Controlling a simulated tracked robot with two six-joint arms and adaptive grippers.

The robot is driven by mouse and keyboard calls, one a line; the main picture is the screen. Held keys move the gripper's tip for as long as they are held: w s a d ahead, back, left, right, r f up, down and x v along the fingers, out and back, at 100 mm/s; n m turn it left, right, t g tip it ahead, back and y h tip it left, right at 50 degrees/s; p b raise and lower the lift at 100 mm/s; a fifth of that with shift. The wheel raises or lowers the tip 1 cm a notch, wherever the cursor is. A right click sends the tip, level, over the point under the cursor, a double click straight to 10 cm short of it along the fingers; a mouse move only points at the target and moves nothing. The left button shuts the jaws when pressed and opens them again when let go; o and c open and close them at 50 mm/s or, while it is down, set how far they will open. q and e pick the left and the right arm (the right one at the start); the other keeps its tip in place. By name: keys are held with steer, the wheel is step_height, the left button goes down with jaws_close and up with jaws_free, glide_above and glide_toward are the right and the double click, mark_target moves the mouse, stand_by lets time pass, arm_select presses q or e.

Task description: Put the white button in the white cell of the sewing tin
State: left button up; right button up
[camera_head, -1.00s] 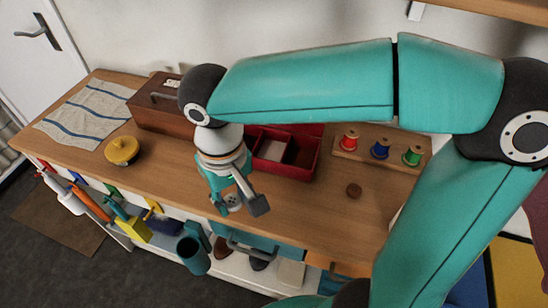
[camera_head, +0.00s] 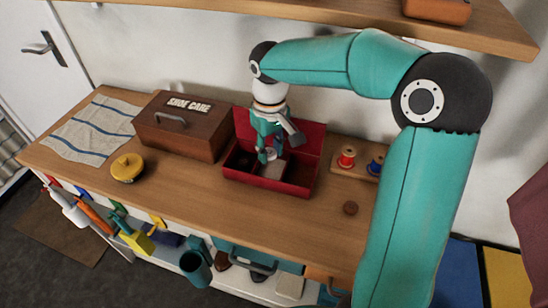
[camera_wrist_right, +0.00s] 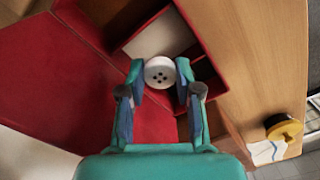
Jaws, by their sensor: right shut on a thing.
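The red sewing tin (camera_head: 307,143) stands open on the worktop, its lid raised at the back. My right gripper (camera_head: 269,153) is above the tin's middle, shut on the white button (camera_head: 271,153). A dark cell lies on either side. My left gripper is not in view.
A brown shoe care box (camera_head: 180,128) stands left of the tin. A spool rack with red (camera_head: 346,157) and blue (camera_head: 376,164) spools is at the right. A shelf (camera_head: 300,15) hangs above.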

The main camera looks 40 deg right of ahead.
mark_target(271, 171)
step_height(271, 171, down, 4)
steer(key=shift+s+a+f, duration=0.1)
steer(key=shift+f, duration=0.15)
steer(key=shift+w+d+f+p, duration=0.2)
steer(key=shift+f+p, duration=0.1)
steer(key=shift+f, duration=0.25)
steer(key=shift+f, duration=0.2)
steer(key=o, duration=0.5)
steer(key=shift+r, duration=0.1)
